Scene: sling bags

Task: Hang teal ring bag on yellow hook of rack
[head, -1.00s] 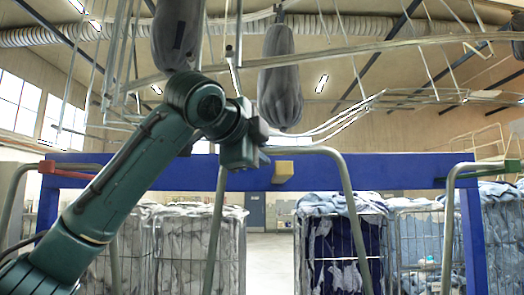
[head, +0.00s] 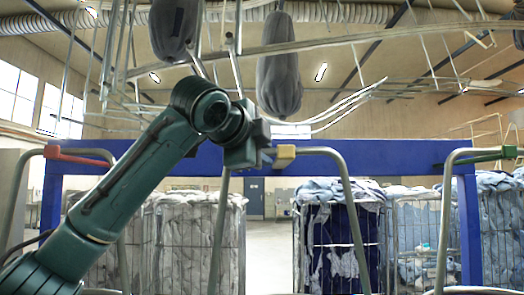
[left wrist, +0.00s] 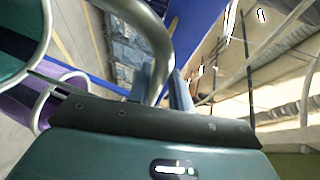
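The blue rack (head: 400,155) spans the head view, with a red hook (head: 80,154), a yellow hook (head: 285,154) and a green hook (head: 488,153) on its bar. My left gripper (head: 262,150) is just left of the yellow hook and closed on a thick grey-green ring (head: 345,190), which arches past that hook. Whether ring and hook touch cannot be told. In the left wrist view the ring (left wrist: 155,35) passes between the two fingers (left wrist: 165,90). A teal bag part (left wrist: 15,45) shows at the left edge there; the head view cuts off the bag. My right gripper is out of view.
Similar rings hang at the red hook (head: 105,153) and green hook (head: 450,200). A purple bag (left wrist: 55,100) shows in the left wrist view. Wire laundry cages (head: 340,250) stand behind the rack; grey sacks (head: 279,70) hang overhead.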

